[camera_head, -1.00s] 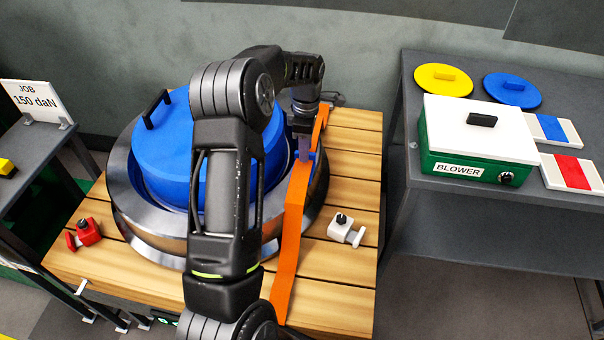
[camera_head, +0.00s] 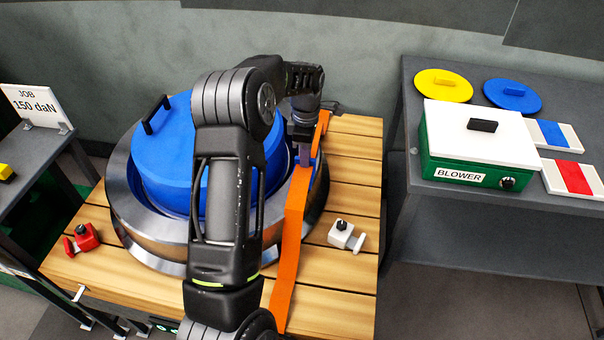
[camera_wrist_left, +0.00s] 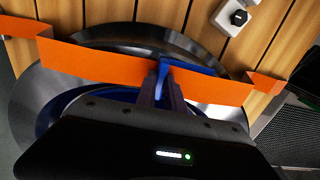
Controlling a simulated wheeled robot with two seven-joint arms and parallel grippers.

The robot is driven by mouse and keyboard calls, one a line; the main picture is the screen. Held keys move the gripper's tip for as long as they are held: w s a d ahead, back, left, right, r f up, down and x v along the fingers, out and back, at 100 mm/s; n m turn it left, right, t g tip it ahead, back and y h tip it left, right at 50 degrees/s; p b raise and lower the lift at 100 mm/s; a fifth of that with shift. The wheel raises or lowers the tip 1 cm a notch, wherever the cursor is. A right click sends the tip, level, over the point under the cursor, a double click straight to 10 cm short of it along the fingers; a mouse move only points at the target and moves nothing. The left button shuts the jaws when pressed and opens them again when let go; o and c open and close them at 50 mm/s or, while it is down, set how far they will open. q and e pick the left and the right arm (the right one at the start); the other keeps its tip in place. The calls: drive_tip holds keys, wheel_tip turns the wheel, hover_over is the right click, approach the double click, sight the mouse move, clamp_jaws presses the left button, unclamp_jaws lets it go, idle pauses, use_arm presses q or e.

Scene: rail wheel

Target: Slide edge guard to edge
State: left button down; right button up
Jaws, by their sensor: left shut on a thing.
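My left gripper (camera_head: 304,158) is shut on a small blue edge guard (camera_head: 318,162) at the right side of the wheel. The guard sits at the orange strap (camera_head: 291,240), which runs over the wheel's right part and down across the boards. In the left wrist view, my left gripper (camera_wrist_left: 164,88) has its fingers close together at the strap (camera_wrist_left: 100,66), with the blue guard (camera_wrist_left: 192,68) by them. The metal wheel (camera_head: 158,235) lies flat with a blue round part (camera_head: 165,145) inside its rim. My arm hides part of both. My right gripper is not in view.
A wooden pallet (camera_head: 345,310) bears the wheel. A red clamp (camera_head: 83,239) and a white clamp (camera_head: 345,235) lie on it. A grey bench (camera_head: 440,205) at right holds a green BLOWER box (camera_head: 470,165), discs and cards. A sign (camera_head: 37,105) stands at far left.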

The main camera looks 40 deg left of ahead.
sight(300, 187)
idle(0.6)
use_arm(q)
drive_tip(key=shift+s+d+b, duration=0.25)
drive_tip(key=shift+s+d, duration=0.2)
drive_tip(key=shift+s, duration=0.35)
drive_tip(key=shift+s+d+b, duration=0.25)
drive_tip(key=shift+s+d, duration=0.15)
drive_tip(key=shift+s, duration=0.35)
drive_tip(key=shift+s+d, duration=0.15)
drive_tip(key=shift+s, duration=0.15)
drive_tip(key=shift+s+d+b, duration=0.15)
drive_tip(key=shift+s+d, duration=0.35)
drive_tip(key=shift+s, duration=0.35)
drive_tip(key=shift+s+d+b, duration=0.15)
drive_tip(key=shift+s+d, duration=0.3)
drive_tip(key=shift+s, duration=0.35)
drive_tip(key=c, duration=1.2)
unclamp_jaws()
drive_tip(key=shift+c, duration=0.2)
